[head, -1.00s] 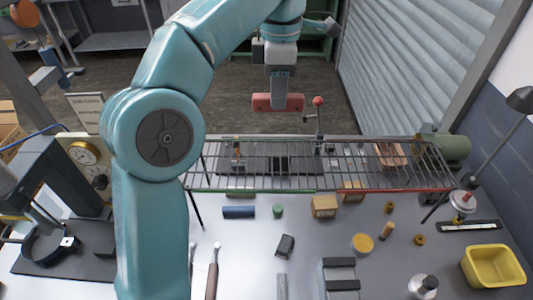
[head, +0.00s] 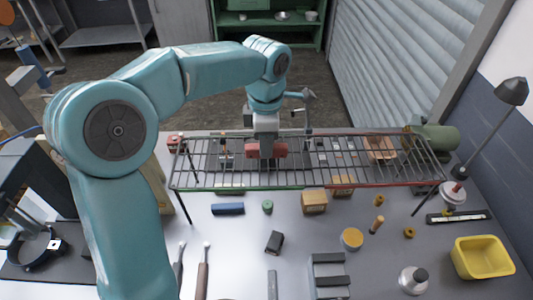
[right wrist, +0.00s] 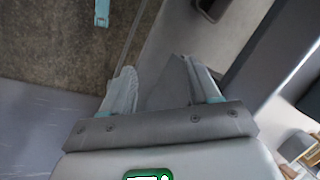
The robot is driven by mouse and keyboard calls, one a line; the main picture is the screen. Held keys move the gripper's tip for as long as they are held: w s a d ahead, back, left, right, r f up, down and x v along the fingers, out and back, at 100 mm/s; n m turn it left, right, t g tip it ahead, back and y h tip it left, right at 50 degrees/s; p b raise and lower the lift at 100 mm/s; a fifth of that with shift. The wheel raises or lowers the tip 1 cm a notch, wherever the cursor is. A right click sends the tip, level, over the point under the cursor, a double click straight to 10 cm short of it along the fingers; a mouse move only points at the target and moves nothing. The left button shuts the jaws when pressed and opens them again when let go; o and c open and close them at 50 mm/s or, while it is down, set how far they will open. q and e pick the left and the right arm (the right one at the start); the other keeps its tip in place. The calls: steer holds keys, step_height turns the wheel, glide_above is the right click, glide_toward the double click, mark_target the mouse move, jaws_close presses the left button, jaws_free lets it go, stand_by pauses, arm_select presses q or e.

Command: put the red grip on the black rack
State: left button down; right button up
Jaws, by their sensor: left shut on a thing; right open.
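The red grip (head: 281,151) is held in my left gripper (head: 266,148), which is shut on it and points down over the middle-left part of the rack. The black rack (head: 345,172) is a raised wire grid on thin legs above the bench, its front edge green on the left and red on the right. The grip is close to the bars; I cannot tell whether it touches them. My gripper hides part of the grip. In the right wrist view my right gripper (right wrist: 162,88) is open and empty, its fingers apart. The head view does not show it.
Small parts lie under and in front of the rack, among them a blue cylinder (head: 228,209) and a wooden block (head: 314,202). A yellow bin (head: 482,257) and a lamp (head: 512,92) stand at the right. The rack's top right of the grip looks mostly clear.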

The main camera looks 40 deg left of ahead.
arm_select(q)
steer(key=f, duration=0.2)
steer(key=s+f, duration=0.1)
steer(key=shift+f+b, duration=0.35)
steer(key=shift+b, duration=0.05)
steer(key=shift+w+f, duration=0.3)
steer(key=shift+w, duration=0.2)
steer(key=shift+s, duration=0.45)
steer(key=c, duration=1.3)
jaws_free()
steer(key=shift+f, duration=0.1)
steer(key=o, duration=0.4)
steer(key=shift+w, duration=0.25)
steer(key=shift+c, duration=0.2)
steer(key=shift+w+f, duration=0.1)
steer(key=shift+w, duration=0.1)
steer(key=shift+s+r, duration=0.35)
steer(key=shift+r, duration=0.05)
step_height(320, 180, up, 11)
steer(key=shift+w, duration=0.1)
steer(key=shift+w+r, duration=0.15)
steer(key=shift+r, duration=0.2)
steer(key=shift+s+r, duration=0.1)
steer(key=shift+s, duration=0.1)
steer(key=shift+w, duration=0.2)
